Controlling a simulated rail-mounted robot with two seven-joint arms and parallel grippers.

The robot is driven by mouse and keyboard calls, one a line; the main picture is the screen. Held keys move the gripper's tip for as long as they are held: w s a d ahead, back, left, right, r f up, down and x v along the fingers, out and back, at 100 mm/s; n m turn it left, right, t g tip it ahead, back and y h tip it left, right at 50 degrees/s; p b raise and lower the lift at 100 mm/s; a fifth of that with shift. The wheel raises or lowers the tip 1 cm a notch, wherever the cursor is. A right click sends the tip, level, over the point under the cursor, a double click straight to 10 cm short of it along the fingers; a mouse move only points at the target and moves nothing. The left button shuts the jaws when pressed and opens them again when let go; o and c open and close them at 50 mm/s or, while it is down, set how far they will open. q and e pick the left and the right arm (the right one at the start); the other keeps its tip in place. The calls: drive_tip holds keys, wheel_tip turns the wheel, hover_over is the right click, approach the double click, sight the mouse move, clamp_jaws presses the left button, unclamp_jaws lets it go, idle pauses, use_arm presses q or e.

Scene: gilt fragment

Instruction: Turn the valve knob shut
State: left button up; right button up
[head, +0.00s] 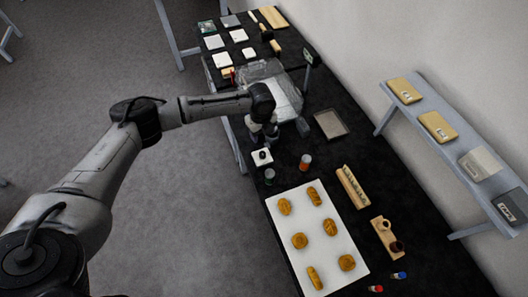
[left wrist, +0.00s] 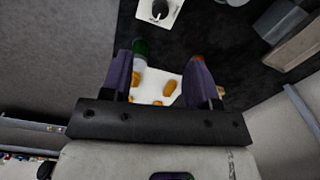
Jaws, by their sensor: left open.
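The valve knob (head: 262,154) is a small black knob on a white square plate near the table's left edge. In the left wrist view the knob (left wrist: 159,9) shows at the top edge, beyond the fingertips, its plate partly cut off. My left gripper (head: 263,138) is above the table, just behind the knob in the head view. In the left wrist view the left gripper (left wrist: 160,72) has its two purple fingers spread, with nothing held between them. The knob is apart from the fingers. My right gripper is not in view.
A white board (head: 322,236) with several golden pieces lies in front.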

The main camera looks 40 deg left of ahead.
sight(262, 153)
use_arm(q)
wheel_tip(262, 153, down, 14)
drive_tip(key=shift+r, duration=0.1)
idle(0.5)
drive_tip(key=c, duration=0.9)
